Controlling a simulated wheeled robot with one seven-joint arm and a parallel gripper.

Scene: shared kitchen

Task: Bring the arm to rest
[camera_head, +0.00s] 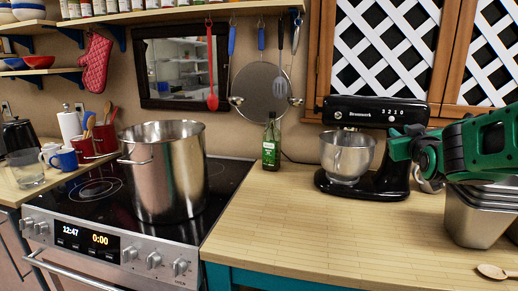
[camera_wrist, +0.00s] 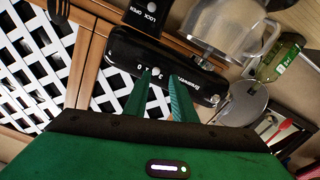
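My arm (camera_head: 478,146) is green and black and reaches in from the right side of the head view. My gripper (camera_head: 398,146) points left, raised above the counter, and overlaps the right part of the black stand mixer (camera_head: 365,112) in the picture. In the wrist view the two green fingers of my gripper (camera_wrist: 163,95) stand a small gap apart with nothing between them. The black mixer head (camera_wrist: 125,58) shows behind them. I cannot tell the exact distance between gripper and mixer.
Stacked metal pans (camera_head: 470,220) stand below my arm, with a wooden spoon (camera_head: 494,271) nearby. The mixer's steel bowl (camera_head: 347,155) is beside the gripper. A green bottle (camera_head: 271,145) and large pot (camera_head: 165,175) are further left. The middle counter (camera_head: 290,225) is clear.

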